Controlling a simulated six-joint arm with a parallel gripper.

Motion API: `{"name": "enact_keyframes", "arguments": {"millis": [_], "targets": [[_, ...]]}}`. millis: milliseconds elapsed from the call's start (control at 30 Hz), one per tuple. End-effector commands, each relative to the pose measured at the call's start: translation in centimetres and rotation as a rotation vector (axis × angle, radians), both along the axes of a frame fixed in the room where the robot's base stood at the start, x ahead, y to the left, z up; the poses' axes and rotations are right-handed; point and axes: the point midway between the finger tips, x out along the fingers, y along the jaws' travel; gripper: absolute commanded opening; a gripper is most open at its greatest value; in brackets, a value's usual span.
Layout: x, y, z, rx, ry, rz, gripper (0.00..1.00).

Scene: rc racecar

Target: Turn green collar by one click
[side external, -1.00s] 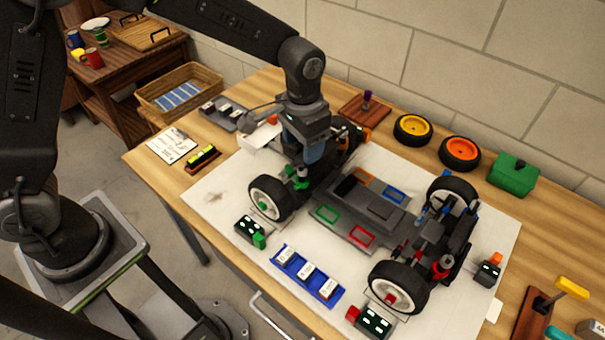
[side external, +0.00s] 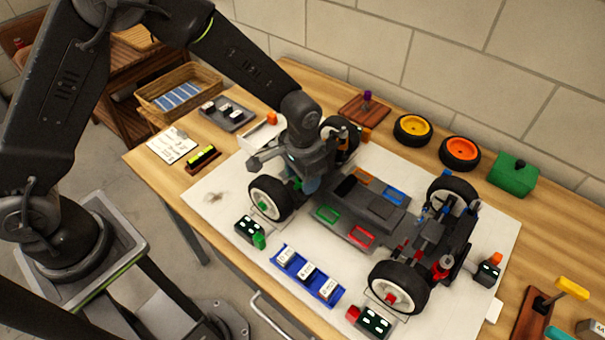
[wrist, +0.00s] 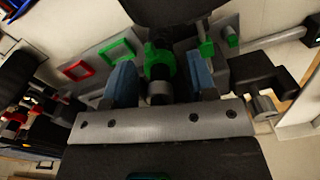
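The green collar (wrist: 158,63) shows near the middle of the wrist view, on a dark shaft of the car beside a black wheel. My gripper (wrist: 162,76) has its two blue fingers apart, one on each side of the collar, with visible gaps. In the side view my gripper (side external: 311,184) points down at the car's near-left corner, just behind the wheel with a green hub (side external: 264,205). There the gripper and wheel mostly hide the collar. The car chassis (side external: 375,210) stands on a white mat (side external: 215,205).
A box with a green knob (side external: 258,241) stands near that wheel. A blue tray (side external: 307,276) of labelled blocks lies in front of the car. Loose orange and yellow wheels (side external: 412,130) and a green box (side external: 513,174) stand behind. The mat's left part is mostly clear.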

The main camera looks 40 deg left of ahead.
Motion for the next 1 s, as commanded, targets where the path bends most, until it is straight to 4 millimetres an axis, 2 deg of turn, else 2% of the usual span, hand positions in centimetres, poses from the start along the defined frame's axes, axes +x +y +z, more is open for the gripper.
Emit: {"name": "enact_keyframes", "arguments": {"millis": [67,433,633,1000], "targets": [[0.01,0.00,0.03,0.000,0.000,0.000,0.44],[0.01,-0.01,0.05,0.000,0.000,0.000,0.09],[0.01,-0.01,0.03,0.001,0.001,0.062,0.08],[-0.02,0.03,0.00,0.002,0.003,0.393,0.08]]}}
